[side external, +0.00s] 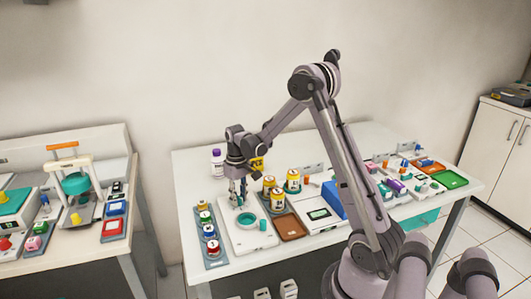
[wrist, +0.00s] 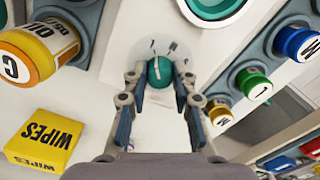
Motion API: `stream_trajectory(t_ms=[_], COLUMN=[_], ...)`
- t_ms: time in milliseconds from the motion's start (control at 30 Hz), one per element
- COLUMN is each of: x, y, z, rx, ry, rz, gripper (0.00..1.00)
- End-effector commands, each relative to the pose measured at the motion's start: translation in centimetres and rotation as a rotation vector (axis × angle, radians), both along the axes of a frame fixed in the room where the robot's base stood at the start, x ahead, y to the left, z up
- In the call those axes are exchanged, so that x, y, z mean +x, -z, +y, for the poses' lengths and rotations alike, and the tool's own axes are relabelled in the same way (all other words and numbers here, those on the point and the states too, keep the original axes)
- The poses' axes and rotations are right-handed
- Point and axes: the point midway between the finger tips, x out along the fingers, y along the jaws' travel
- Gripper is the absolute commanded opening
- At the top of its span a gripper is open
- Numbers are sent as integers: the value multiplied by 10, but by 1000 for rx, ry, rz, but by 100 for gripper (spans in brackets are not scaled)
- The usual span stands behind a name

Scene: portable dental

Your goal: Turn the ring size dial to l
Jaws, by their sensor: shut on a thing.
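The ring size dial is a round teal knob (wrist: 159,72) with a pale pointer line, in the upper middle of the wrist view. It sits on a pale disc (wrist: 142,50) with dark letters, one looking like an M; the others are hard to read. The line points toward the top of the wrist view. My gripper (wrist: 159,82) has its fingers on either side of the knob and is shut on it. In the side external view, my gripper (side external: 239,196) points down at the back of the white device (side external: 243,238) and largely hides the knob.
A teal ring (side external: 247,219) lies on the device's front. A rack of colour-capped jars (side external: 208,232) stands left. Yellow-labelled cans (side external: 292,181) and a brown tray (side external: 290,227) stand right. A yellow wipes box (wrist: 44,138) and purple-capped bottle (side external: 216,162) are close behind.

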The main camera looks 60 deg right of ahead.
Motion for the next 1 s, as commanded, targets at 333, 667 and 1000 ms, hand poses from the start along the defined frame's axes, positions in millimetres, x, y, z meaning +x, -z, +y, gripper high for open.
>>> stream_trajectory(t_ms=[333, 667, 1000], x=[0, 0, 0], y=[0, -13, -76], z=[0, 0, 0], rx=[0, 0, 0], ry=[1, 1, 1], rz=[0, 0, 0], gripper=[49, 49, 49])
